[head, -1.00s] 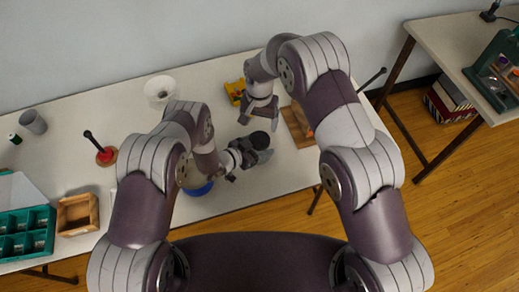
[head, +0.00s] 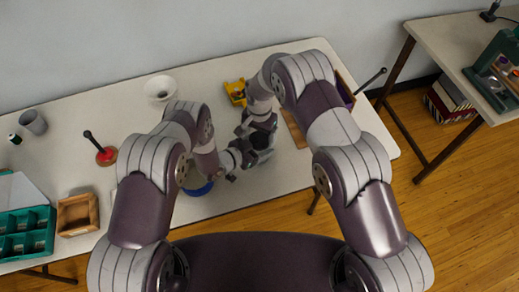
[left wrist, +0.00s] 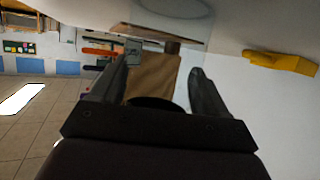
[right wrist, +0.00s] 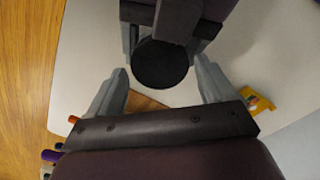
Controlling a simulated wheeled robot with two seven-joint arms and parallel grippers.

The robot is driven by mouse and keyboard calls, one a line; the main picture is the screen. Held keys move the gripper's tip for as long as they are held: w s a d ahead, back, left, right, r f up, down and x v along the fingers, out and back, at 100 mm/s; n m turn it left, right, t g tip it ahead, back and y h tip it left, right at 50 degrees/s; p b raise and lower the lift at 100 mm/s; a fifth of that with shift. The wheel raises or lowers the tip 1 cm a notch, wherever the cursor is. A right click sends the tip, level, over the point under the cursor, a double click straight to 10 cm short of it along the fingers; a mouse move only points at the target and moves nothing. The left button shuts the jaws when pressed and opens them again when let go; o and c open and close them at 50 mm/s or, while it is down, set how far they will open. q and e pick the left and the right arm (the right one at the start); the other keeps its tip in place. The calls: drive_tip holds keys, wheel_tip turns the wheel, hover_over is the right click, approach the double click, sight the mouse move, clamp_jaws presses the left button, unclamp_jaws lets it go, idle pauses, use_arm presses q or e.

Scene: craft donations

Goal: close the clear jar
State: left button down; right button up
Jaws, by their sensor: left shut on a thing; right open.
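A round black lid (right wrist: 160,63) shows face-on in the right wrist view, between the fingers of my left gripper. In the head view the arms mostly hide the lid and jar.
A blue bowl (head: 199,189) is partly under my left arm. A white bowl (head: 160,88), a red-based stand (head: 105,156) and a wooden tray (head: 77,214) are further left. The table's front edge is near.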

drive_tip(key=shift+f, duration=0.65)
drive_tip(key=c, duration=0.9)
drive_tip(key=shift+m, duration=0.9)
drive_tip(key=o, duration=1.2)
drive_tip(key=shift+r, duration=0.1)
wheel_tip(320, 180, up, 12)
drive_tip(key=shift+f, duration=0.1)
